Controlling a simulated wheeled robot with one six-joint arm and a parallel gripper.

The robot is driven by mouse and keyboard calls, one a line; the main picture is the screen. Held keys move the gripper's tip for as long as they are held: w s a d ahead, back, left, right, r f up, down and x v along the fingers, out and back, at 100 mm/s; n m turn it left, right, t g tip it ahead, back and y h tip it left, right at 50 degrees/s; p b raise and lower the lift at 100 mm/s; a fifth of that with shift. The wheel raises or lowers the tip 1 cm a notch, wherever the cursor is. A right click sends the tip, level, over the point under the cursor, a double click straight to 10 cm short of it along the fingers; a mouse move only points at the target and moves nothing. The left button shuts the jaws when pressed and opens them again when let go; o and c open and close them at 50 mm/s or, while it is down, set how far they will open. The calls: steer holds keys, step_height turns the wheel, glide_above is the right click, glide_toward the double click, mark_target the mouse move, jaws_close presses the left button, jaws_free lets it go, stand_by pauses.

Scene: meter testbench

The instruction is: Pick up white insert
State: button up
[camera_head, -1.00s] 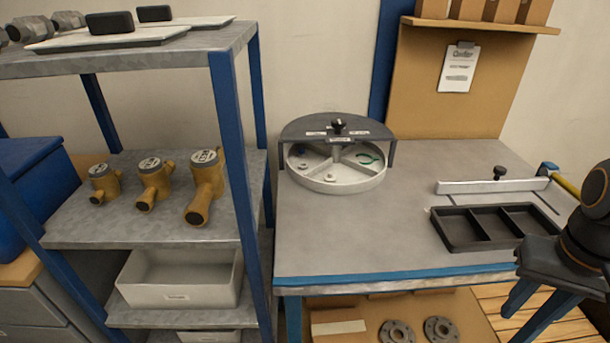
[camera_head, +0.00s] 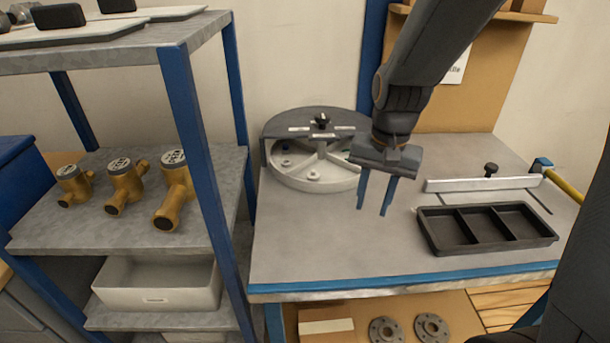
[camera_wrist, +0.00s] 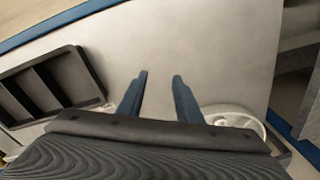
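A round white divided tray (camera_head: 308,187) stands at the back left of the bench, partly under a dark half-round cover (camera_head: 312,122). One small pale piece (camera_head: 313,175) lies in a front compartment and another small piece (camera_head: 285,163) lies in the left one. They are too small to tell which is the white insert. My gripper (camera_head: 372,211) is open and empty, above the bench to the right of the tray, fingers pointing down. It hides the tray's right side. In the wrist view, the fingers (camera_wrist: 160,75) are apart over bare bench, with the tray's edge (camera_wrist: 235,112) to their right.
A black three-compartment tray (camera_head: 488,246) lies at the bench's right, in front of a pale bar (camera_head: 484,184) with a black knob. A shelf rack (camera_head: 196,140) with yellow meters (camera_head: 122,184) stands left of the bench. The bench's front middle is clear.

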mark_target(314, 171)
steer(key=w+a+r+m, duration=0.1)
steer(key=w+a+m, duration=0.2)
steer(key=w, duration=0.3)
steer(key=w+a+r+m, duration=0.1)
steer(key=w+a+m, duration=0.2)
steer(key=w+m, duration=0.2)
steer(key=w+a+r+m+y, duration=0.1)
steer(key=w+a+m, duration=0.3)
steer(key=w, duration=0.4)
steer(key=shift+w+m+g, duration=0.15)
steer(key=shift+m+g, duration=0.15)
steer(key=shift+f+p, duration=0.3)
steer(key=shift+f, duration=0.05)
steer(key=shift+a+f+p, duration=0.15)
steer(key=shift+f+p, duration=0.25)
steer(key=shift+f, duration=0.7)
steer(key=shift+a+f+p, duration=0.2)
steer(key=shift+f+p, duration=0.15)
steer(key=shift+f, duration=0.75)
steer(key=shift+a+f+p, duration=0.15)
steer(key=shift+f+p, duration=0.25)
steer(key=shift+f, duration=0.7)
steer(key=c, duration=0.7)
